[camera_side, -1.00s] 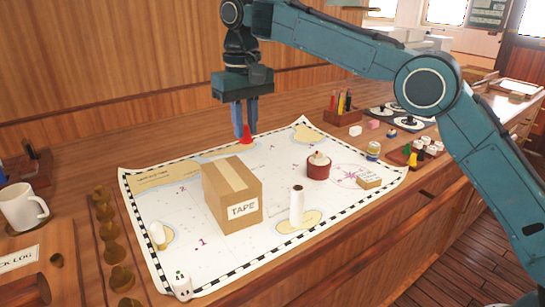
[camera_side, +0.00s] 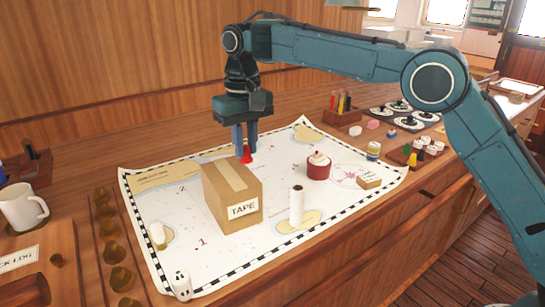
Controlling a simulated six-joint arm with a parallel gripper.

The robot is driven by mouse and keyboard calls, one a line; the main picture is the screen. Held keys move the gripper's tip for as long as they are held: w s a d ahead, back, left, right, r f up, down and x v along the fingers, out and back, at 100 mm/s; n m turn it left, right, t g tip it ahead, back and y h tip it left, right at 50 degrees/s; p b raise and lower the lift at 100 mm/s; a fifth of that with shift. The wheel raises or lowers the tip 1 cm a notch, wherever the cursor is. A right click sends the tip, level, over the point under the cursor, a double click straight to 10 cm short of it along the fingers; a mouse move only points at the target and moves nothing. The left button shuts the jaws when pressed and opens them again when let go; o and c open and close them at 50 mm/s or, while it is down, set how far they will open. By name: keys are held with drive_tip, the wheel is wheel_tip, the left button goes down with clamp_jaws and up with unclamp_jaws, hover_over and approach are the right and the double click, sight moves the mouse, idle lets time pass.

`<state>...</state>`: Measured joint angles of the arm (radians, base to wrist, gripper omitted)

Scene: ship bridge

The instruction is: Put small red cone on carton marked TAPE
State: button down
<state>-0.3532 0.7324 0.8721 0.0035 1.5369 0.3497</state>
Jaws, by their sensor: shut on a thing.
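The small red cone (camera_side: 246,155) is at the fingertips of my gripper (camera_side: 244,146), which is shut on it. The fingers hide the cone's upper part. The carton marked TAPE (camera_side: 243,212) is a brown cardboard box standing upright on the chart, with a paler tape strip along its closed top. In the picture, the cone shows just above the back right of the carton's top. I cannot tell from this one view how far above or behind the carton it is.
The chart (camera_side: 180,215) lies on a wooden counter. A white cylinder (camera_side: 297,206) and a round red container (camera_side: 318,168) stand right of the carton. A white mug (camera_side: 22,207) is far left. A pen holder (camera_side: 342,112) stands at the back right.

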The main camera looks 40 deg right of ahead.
sight(246, 145)
drive_tip(key=shift+f, duration=1.75)
drive_tip(key=shift+f, duration=0.1)
drive_tip(key=c, duration=1.3)
unclamp_jaws()
drive_tip(key=shift+w+r, duration=0.1)
drive_tip(key=shift+r, duration=5.9)
drive_tip(key=shift+r, duration=0.1)
